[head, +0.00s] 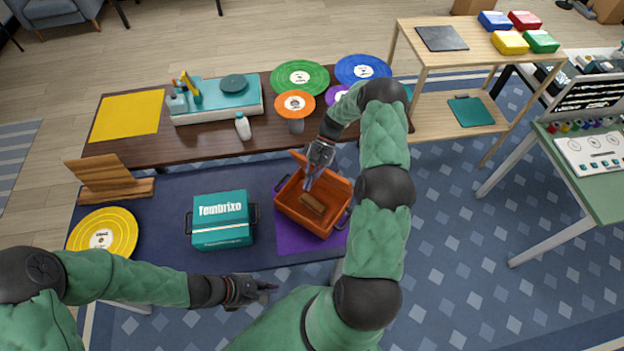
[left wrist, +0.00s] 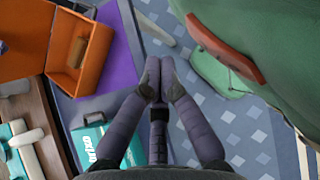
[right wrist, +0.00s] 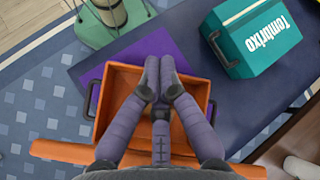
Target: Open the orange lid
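The orange box (head: 291,212) stands on a purple mat with its orange lid (head: 340,183) swung up at the far side, so its inside shows. A brown block (head: 313,204) lies inside. In the left wrist view the lid (left wrist: 22,38) stands beside the open box (left wrist: 97,50). My right gripper (head: 308,186) is above the open box, fingertips together with nothing seen between them. In the right wrist view the fingers (right wrist: 159,76) cover part of the box's inside (right wrist: 125,82), and the lid (right wrist: 62,151) shows behind them. My left gripper (head: 272,288), shut and empty, is off the table's front edge.
A teal box (head: 220,218) stands left of the orange box, with a yellow disc (head: 103,232) and a wooden stand (head: 105,187) further left. Behind is a brown table with a turntable (head: 217,106), a white bottle (head: 242,126) and colored discs.

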